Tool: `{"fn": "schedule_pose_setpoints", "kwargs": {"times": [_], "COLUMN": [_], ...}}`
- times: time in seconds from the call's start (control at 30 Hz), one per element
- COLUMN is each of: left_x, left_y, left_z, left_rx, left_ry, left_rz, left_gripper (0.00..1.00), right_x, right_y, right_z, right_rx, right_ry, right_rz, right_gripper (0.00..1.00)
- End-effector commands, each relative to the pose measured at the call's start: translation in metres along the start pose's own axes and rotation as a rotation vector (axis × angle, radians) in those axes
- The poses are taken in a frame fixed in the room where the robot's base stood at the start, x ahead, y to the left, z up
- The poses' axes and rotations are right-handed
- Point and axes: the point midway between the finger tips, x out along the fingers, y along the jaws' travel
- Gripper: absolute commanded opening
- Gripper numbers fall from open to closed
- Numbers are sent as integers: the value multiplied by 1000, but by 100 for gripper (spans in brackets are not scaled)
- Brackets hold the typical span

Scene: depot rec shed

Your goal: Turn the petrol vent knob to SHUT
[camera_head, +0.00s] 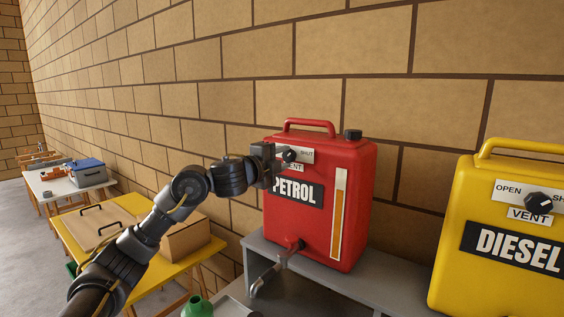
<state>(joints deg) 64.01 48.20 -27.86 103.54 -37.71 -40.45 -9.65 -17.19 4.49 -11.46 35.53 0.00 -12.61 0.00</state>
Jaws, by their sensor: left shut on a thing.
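The red petrol can (357,185) stands on a grey shelf, with a PETROL label, a sight strip on its right side and a small tap low on its front. Its dark vent knob (290,156) sits high on the front, on a white plate where SHUT shows to the right; the left part of the plate is hidden by my gripper. My left gripper (280,157) reaches in from the left and is shut on the vent knob. The knob's exact pointing direction is hard to tell. My right gripper is not in view.
A yellow diesel can (464,210) with its own vent knob (539,201) stands to the right. The grey shelf (345,287) runs beneath the cans. A green funnel (197,306) is at the bottom. A yellow table (136,206) holds a cardboard box (188,238). A brick wall stands behind.

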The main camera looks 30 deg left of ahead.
Motion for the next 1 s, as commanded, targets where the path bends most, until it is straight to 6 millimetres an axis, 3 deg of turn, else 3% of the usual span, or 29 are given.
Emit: {"fn": "schedule_pose_setpoints", "kwargs": {"times": [0.53,0.57,0.7,1.0], "left_x": [0,0,0,-1], "left_y": [1,1,1,0], "left_z": [0,0,0,0], "left_rx": [26,26,25,24], "left_ry": [-1,-1,0,0], "left_rz": [2,2,2,0], "left_gripper": [13,37,56,58], "right_x": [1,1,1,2], "right_y": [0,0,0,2], "right_z": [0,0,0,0], "right_rx": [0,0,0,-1], "right_ry": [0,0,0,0], "right_rz": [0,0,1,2], "right_gripper": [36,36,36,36]}}
